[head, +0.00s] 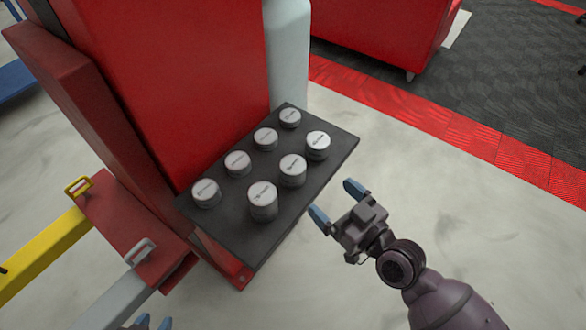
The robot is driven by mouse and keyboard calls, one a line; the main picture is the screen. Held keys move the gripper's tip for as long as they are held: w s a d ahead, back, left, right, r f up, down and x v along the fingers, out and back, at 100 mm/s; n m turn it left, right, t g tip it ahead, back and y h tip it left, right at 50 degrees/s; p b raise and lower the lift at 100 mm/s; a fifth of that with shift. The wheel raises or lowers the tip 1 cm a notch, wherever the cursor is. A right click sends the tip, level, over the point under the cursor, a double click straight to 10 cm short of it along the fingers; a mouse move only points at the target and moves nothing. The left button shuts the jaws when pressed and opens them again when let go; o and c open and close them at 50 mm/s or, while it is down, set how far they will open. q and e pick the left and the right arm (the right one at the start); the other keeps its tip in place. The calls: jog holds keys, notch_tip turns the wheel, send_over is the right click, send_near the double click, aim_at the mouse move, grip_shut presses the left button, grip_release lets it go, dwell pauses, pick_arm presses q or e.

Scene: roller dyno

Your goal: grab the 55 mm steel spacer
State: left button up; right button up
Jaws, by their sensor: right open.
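Several steel spacers stand upright in two rows on a dark shelf. The near row, left to right, has a tall one (263,201), a middle one (292,170) and a shorter one (318,145). The back row includes spacers at its left end (206,193), middle (238,163) and (266,139), and far end (290,118). Their top markings are too small to read, so I cannot tell which is 55 mm. My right gripper (336,202) is open and empty, right of the shelf, apart from the spacers. My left gripper (153,323) shows only blue fingertips at the bottom edge.
The dark shelf (232,236) joins a tall red cabinet (165,60). A pale cylinder (289,50) stands behind it. A red block with handles (125,222), a yellow bar (40,254) and a grey bar (108,302) lie left. Pale floor right of the shelf is open.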

aim_at(294, 164)
jog(key=shift+y, duration=0.4)
jog(key=x, duration=0.6)
jog(key=shift+w+a+r, duration=0.2)
jog(key=shift+a, duration=0.25)
jog(key=shift+b+x, duration=0.45)
jog(key=shift+x, duration=2.2)
jog(key=shift+s+f, duration=0.1)
jog(key=c, duration=1.1)
jog(key=shift+c, duration=0.6)
